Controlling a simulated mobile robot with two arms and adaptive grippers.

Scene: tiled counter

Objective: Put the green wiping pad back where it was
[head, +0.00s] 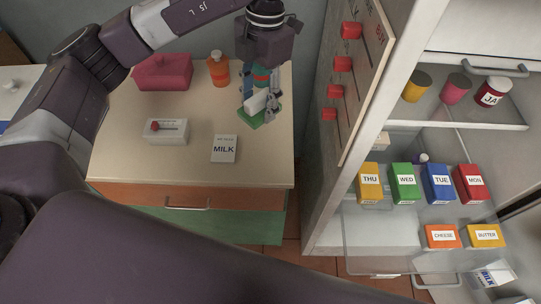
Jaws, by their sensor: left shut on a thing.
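The green wiping pad (250,122) is near the right side of the wooden counter top (190,190), with a white block-like part above its green base. My left gripper (261,104) reaches down from above and is shut on the pad, its fingers on either side of the white part. The fingers hide some of the pad. I cannot tell whether its green base touches the counter. My right gripper is not in view.
A board with red knobs (343,64) and an open fridge with labelled boxes (404,182) stand at right.

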